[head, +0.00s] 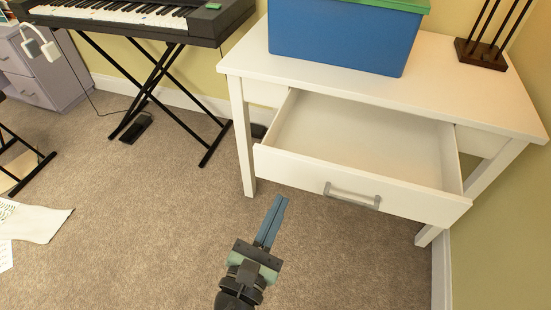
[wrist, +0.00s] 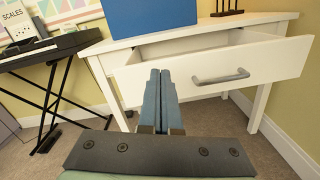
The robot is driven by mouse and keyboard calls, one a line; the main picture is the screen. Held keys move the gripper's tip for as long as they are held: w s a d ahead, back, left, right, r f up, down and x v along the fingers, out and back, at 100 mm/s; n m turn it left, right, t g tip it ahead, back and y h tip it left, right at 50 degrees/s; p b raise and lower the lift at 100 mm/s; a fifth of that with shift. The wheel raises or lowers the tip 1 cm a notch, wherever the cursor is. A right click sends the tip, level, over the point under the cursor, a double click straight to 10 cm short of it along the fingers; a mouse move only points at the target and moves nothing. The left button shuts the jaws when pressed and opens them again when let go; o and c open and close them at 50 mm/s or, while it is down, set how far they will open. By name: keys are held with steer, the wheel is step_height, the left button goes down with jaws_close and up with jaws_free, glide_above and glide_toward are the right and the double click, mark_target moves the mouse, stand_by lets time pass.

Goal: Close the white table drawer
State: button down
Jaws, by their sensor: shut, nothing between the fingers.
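The white table drawer (head: 360,187) is pulled well out of the white table (head: 455,85), and its inside looks empty. A grey bar handle (head: 351,196) is on its front. The drawer (wrist: 270,67) and handle (wrist: 220,77) also show in the wrist view, right of centre. My gripper (head: 280,200) is shut and empty, with its blue fingers together. It is in front of the drawer, left of the handle and apart from it in the head view. In the wrist view my gripper (wrist: 160,75) overlaps the left part of the drawer front; contact cannot be told.
A blue box with a green lid (head: 340,35) and a dark rack (head: 482,50) stand on the table. A keyboard on a black X-stand (head: 160,75) is at the left. Papers (head: 35,222) lie on the carpet at far left. The carpet before the drawer is clear.

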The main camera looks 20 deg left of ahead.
steer(key=s+a+f+n+y, duration=0.1)
steer(key=s+f+n, duration=0.1)
steer(key=s+n, duration=0.1)
glide_toward(293, 159)
steer(key=shift+n, duration=0.3)
steer(key=w, duration=0.7)
steer(key=shift+r, duration=0.1)
